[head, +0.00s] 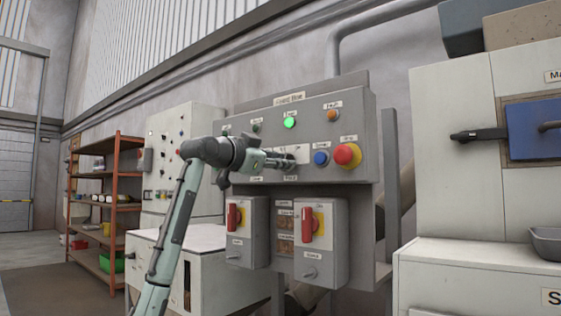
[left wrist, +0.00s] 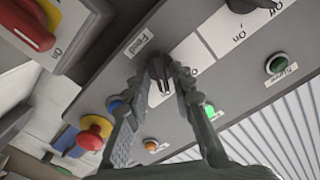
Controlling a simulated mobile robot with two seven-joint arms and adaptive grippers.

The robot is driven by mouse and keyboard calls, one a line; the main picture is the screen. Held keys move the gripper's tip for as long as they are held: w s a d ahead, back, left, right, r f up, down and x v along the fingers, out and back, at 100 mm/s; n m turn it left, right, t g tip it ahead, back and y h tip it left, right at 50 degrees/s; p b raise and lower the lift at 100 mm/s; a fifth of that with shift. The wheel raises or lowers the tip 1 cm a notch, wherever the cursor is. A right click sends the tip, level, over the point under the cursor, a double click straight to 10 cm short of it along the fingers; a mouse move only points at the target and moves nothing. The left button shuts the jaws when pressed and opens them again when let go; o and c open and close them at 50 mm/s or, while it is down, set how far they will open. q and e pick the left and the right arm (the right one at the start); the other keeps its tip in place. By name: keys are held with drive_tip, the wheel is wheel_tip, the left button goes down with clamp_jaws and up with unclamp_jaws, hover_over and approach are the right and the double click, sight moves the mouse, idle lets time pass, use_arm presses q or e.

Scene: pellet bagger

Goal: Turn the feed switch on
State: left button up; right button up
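The feed switch (left wrist: 158,70) is a black rotary knob on the grey panel, beside a label reading "Feed" in the left wrist view. A white mark shows on its end that points down in that view. My left gripper (left wrist: 160,80) has one finger on each side of the knob, with narrow gaps seeming to show between fingers and knob. In the head view my left gripper (head: 290,161) is at the front of the control panel (head: 350,110) and hides the knob. The switch's On and Off markings are partly hidden. My right gripper is out of view.
A red emergency button (head: 347,156) and a blue button (head: 321,158) sit right of the gripper. A green lamp (head: 289,122) is lit above it. Two boxes with red handles (head: 306,224) hang below. Another black knob (left wrist: 250,4) is nearby.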

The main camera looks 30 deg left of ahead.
use_arm(q)
drive_tip(key=shift+o, duration=0.2)
drive_tip(key=shift+s, duration=0.1)
drive_tip(key=s+a, duration=0.1)
drive_tip(key=s, duration=1)
drive_tip(key=shift+s, duration=0.4)
